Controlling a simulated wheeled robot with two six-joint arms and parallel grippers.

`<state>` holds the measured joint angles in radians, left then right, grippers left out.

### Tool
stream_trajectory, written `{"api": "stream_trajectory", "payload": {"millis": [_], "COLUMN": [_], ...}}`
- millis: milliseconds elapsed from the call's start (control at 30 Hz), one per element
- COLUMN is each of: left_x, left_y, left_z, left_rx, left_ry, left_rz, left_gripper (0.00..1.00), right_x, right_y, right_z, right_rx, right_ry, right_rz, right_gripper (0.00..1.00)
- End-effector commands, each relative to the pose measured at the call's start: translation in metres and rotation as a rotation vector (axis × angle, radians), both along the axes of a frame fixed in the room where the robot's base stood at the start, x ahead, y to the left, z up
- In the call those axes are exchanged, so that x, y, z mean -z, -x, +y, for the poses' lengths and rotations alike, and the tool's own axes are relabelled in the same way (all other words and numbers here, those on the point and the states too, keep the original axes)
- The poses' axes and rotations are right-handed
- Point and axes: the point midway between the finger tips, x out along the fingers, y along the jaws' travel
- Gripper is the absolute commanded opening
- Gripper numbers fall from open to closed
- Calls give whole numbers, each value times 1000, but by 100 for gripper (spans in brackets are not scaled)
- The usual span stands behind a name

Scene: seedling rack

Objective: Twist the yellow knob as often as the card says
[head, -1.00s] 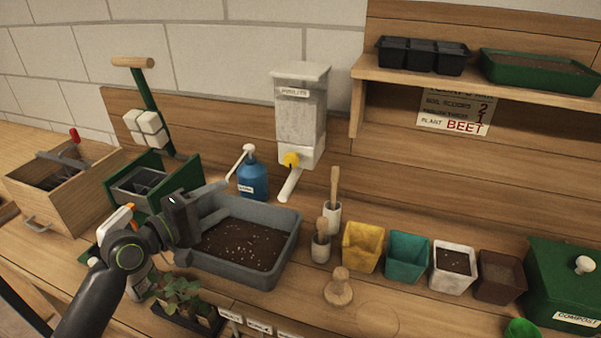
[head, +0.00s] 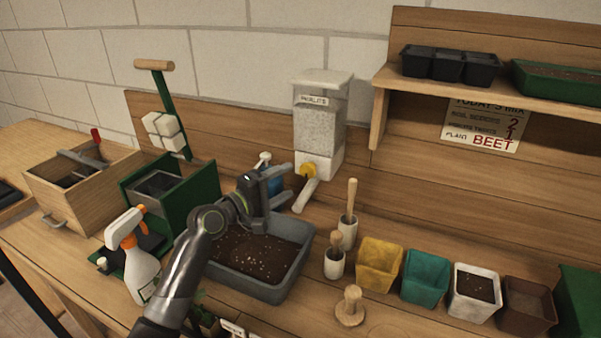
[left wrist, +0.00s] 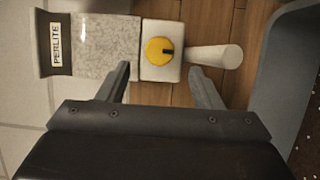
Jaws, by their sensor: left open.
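The yellow knob (head: 308,170) sits on the front of the perlite dispenser (head: 320,115), above its white spout (head: 305,194). In the left wrist view the knob (left wrist: 158,50) is round with a dark mark on its right side. My left gripper (head: 281,187) is open and empty, a little left of the knob and apart from it. In the left wrist view its fingers (left wrist: 160,80) point toward the knob, one on either side. The card (head: 482,126) hangs under the shelf and shows the numbers 2 and 1 and "BEET"; its smaller lines are blurred.
A grey tray of soil (head: 262,291) lies below my left gripper. Two small pots with wooden tools (head: 335,265) and several coloured pots (head: 379,267) stand to the right. A spray bottle (head: 140,270) stands at left.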

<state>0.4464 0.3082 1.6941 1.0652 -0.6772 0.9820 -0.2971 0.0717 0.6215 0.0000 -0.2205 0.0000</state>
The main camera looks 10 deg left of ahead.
Motion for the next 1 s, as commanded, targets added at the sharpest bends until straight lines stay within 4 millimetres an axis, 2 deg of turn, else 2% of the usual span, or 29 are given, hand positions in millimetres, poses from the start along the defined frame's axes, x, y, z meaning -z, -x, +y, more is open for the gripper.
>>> {"api": "stream_trajectory", "payload": {"millis": [100,300,500,767,1000], "left_x": [-2,-1,0,0,0], "left_y": [-19,-40,-48,-49,-49], "left_z": [-13,-26,-32,-33,-32], "left_rx": [1,1,0,0,0], "left_ry": [4,1,0,-1,-1], "left_rz": [0,0,-1,-1,-1], "left_gripper": [59,59,59,59,31], "right_x": [-3,-5,-5,-5,-5], "right_y": [-1,0,2,3,4], "right_z": [-3,-7,-8,-8,-8], "right_rx": [-2,-3,-3,-3,-3], "right_ry": [4,9,10,10,10], "right_rz": [-2,0,2,5,5], "right_gripper": [36,36,36,36,36]}}
